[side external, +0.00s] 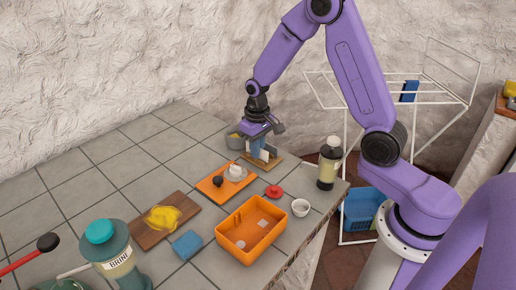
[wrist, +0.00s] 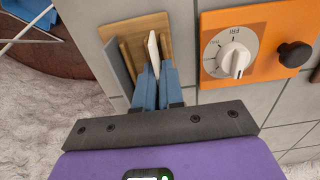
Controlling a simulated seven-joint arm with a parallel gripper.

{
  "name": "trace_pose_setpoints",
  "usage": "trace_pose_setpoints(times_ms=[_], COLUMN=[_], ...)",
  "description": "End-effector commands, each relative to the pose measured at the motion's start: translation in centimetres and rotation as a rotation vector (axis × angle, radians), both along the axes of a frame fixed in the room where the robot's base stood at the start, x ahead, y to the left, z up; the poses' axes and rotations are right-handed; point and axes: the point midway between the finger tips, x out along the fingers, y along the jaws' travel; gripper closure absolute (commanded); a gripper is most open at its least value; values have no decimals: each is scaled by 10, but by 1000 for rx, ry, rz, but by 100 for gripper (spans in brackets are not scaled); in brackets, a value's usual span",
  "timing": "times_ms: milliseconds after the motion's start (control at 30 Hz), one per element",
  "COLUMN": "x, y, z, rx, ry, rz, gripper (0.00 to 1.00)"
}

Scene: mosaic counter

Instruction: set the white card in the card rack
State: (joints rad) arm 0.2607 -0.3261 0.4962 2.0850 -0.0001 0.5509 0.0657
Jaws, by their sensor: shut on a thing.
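The white card (wrist: 153,48) is seen nearly edge-on in the wrist view, standing up between the blue fingers of my gripper (wrist: 156,78). My gripper is shut on it. The card rack (wrist: 150,23) is a wooden base with a grey upright panel (wrist: 117,66) to the left of the card. In the side view my gripper (side external: 258,148) points down over the rack (side external: 274,161), and a bit of the white card (side external: 265,155) shows there. The card is over or in the rack; whether its lower edge touches the base is hidden.
An orange board (side external: 217,187) with a white dial (wrist: 234,58) and black knob (wrist: 294,54) lies close beside the rack.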

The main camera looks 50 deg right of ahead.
Motion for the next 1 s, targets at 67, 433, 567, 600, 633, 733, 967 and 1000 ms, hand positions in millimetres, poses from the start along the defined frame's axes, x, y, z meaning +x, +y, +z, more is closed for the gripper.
trace_pose_setpoints(times_ms=[67, 433, 567, 600, 633, 733, 967, 1000], x=[-6, -6, -6, -6, -6, -6, -6, -6], y=[1, 1, 1, 1, 1, 1, 1, 1], z=[-19, -24, -26, -27, -28, -30, -30, -30], rx=[-1, -1, -1, -1, -1, -1, 0, 0], ry=[16, 17, 17, 17, 17, 17, 16, 16], rz=[2, 1, 1, 1, 1, 2, 2, 2], gripper=[100, 100, 100, 100, 100, 100, 100, 100])
